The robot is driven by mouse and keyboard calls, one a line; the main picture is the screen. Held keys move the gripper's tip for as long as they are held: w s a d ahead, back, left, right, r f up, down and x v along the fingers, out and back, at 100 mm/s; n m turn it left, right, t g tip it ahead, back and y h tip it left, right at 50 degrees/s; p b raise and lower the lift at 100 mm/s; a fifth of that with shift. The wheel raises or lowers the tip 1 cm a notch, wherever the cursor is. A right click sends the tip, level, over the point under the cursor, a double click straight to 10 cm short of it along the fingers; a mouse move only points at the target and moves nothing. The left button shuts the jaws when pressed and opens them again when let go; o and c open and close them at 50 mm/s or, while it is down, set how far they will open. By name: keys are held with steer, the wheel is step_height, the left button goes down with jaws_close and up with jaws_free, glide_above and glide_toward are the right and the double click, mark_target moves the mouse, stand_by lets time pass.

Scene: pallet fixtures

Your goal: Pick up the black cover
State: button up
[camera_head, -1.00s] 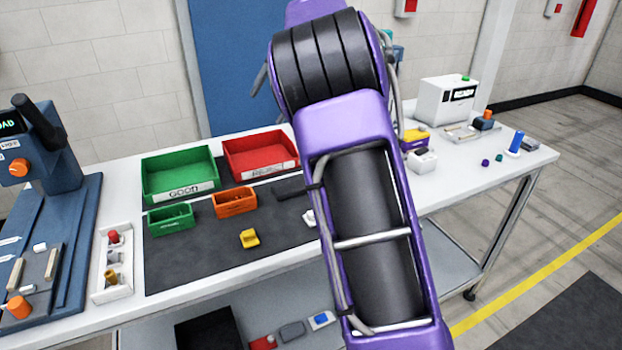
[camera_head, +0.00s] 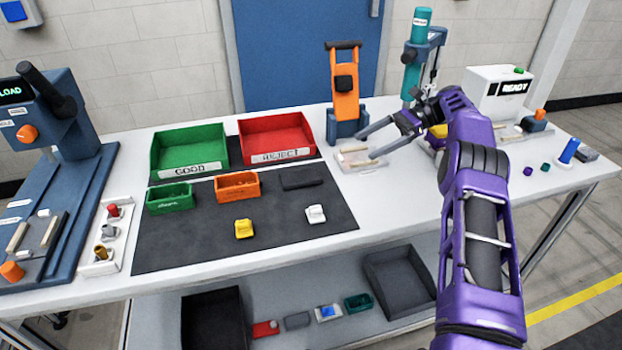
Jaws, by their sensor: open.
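A flat black piece (camera_head: 302,177), which looks like the black cover, lies on the dark mat (camera_head: 190,245) near its back right edge. It is to the right of the orange bin (camera_head: 237,186) and behind a small white part (camera_head: 316,214). My gripper (camera_head: 366,145) is open, with its two fingers spread and pointing left. It is to the right of the black piece and apart from it, over or near a pale fixture plate (camera_head: 360,160).
Green GOOD (camera_head: 190,170) and red REJECT (camera_head: 312,155) trays stand at the back. An orange-and-blue fixture (camera_head: 345,92) and a teal press (camera_head: 418,55) stand behind my gripper. A yellow part (camera_head: 243,229) is on the mat. The mat's front is clear.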

steer(key=b, duration=0.1)
glide_toward(304, 175)
steer(key=x, duration=0.3)
steer(key=shift+a+f, duration=0.25)
steer(key=shift+f, duration=0.15)
steer(key=x, duration=0.4)
steer(key=shift+s+a, duration=0.2)
steer(key=shift+a, duration=0.2)
steer(key=shift+c, duration=0.3)
steer(key=shift+r, duration=0.1)
steer(key=c, duration=1.3)
